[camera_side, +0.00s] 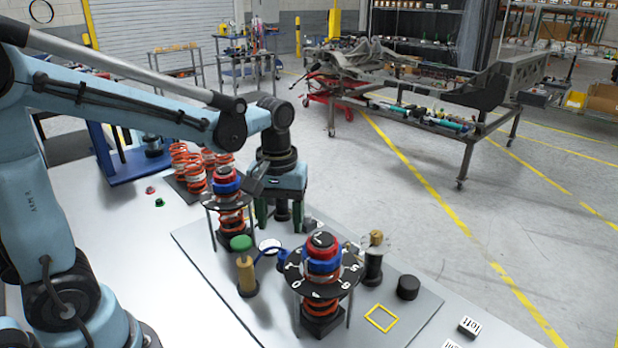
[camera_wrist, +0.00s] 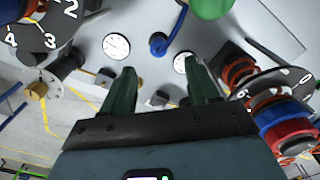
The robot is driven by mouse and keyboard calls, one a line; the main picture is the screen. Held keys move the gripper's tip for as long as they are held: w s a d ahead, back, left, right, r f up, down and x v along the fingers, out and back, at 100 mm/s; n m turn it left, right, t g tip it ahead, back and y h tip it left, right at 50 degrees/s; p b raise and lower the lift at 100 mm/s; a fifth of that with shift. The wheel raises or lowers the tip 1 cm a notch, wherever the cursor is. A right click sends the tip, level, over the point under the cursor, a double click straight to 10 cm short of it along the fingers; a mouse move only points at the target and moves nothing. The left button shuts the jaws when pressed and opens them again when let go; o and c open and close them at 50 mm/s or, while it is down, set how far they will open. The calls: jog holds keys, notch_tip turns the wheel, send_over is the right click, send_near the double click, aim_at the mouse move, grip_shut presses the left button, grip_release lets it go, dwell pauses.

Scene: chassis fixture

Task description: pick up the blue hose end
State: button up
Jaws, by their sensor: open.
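My gripper (camera_side: 282,216) points down above the plate, behind the hose in the side view. In the wrist view my gripper (camera_wrist: 163,74) has its two green fingers wide apart with nothing between them. The fingers are apart from the hose end.
A front spring assembly (camera_side: 321,283) and a rear one (camera_side: 229,205) flank the hose. A green-capped brass post (camera_side: 246,272) stands beside it. A brass-topped black post (camera_side: 374,262), a black cylinder (camera_side: 408,288) and a yellow square outline (camera_side: 381,318) lie right.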

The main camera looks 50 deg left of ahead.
aim_at(284, 253)
jog(key=shift+w+f, duration=0.2)
jog(key=shift+f, duration=4.55)
grip_shut()
